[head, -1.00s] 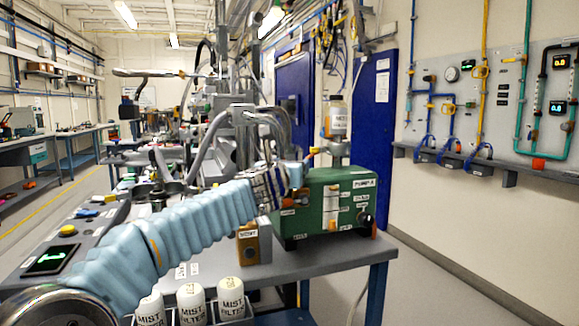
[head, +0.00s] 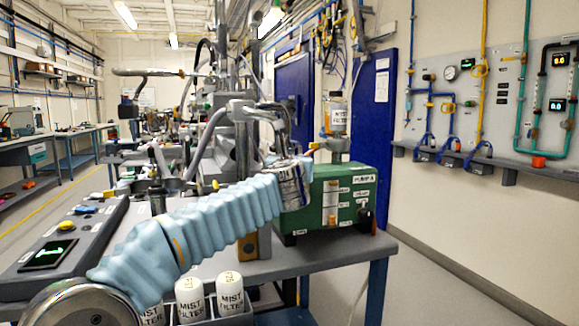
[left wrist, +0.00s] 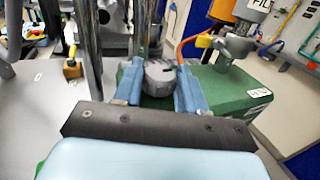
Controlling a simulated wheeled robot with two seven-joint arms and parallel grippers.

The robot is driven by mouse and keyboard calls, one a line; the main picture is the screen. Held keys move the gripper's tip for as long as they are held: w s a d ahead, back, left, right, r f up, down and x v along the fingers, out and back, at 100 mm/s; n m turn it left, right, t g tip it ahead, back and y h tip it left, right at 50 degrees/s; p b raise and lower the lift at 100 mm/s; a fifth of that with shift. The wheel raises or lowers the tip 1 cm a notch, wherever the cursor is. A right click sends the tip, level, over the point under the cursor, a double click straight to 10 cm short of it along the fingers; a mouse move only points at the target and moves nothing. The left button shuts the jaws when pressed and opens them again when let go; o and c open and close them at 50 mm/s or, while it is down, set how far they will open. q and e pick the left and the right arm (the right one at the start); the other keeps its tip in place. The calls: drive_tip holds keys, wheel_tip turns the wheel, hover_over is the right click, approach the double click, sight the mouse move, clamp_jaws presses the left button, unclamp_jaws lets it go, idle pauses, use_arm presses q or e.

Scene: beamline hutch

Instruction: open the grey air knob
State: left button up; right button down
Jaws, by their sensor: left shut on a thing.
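The grey air knob (left wrist: 159,74) is a round grey cap with a dark mark, at the centre of the left wrist view. My left gripper (left wrist: 160,90) has its blue fingers on either side of the knob, shut on it. The knob sits by the green pump box (left wrist: 215,97), which also shows in the head view (head: 345,205). In the head view my left arm reaches in from the lower left to the pump's near left end, and its wrist hides the knob and fingers. My right gripper is in neither current view.
Metal posts (left wrist: 90,45) rise close to my left gripper. White mist filters (head: 230,293) stand in front of the bench. The floor at right is clear.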

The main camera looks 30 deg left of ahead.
use_arm(q)
drive_tip(key=shift+w+d+f+n+g+y, duration=0.15)
drive_tip(key=shift+n+g+y, duration=0.25)
drive_tip(key=shift+y, duration=0.2)
drive_tip(key=shift+w+d+r+n+g+y, duration=0.1)
drive_tip(key=shift+n+g+y, duration=0.2)
drive_tip(key=shift+n+y, duration=0.25)
drive_tip(key=shift+d+n+g+y, duration=0.1)
drive_tip(key=shift+n+g+y, duration=0.8)
drive_tip(key=shift+y, duration=0.25)
drive_tip(key=n+g+y, duration=0.1)
drive_tip(key=g, duration=0.1)
drive_tip(key=n+g+y+p, duration=0.1)
drive_tip(key=n+g, duration=0.1)
drive_tip(key=n+g+y+p, duration=0.1)
drive_tip(key=g, duration=0.1)
drive_tip(key=shift+w+d+n+y, duration=0.15)
drive_tip(key=shift+w+n+y, duration=0.15)
drive_tip(key=shift+y, duration=0.1)
drive_tip(key=shift+w+n+g+y+p, duration=0.1)
drive_tip(key=shift+n+g+y+p, duration=0.4)
drive_tip(key=shift+n+g, duration=1.05)
drive_tip(key=shift+g, duration=0.85)
drive_tip(key=o, duration=1)
drive_tip(key=shift+o, duration=0.2)
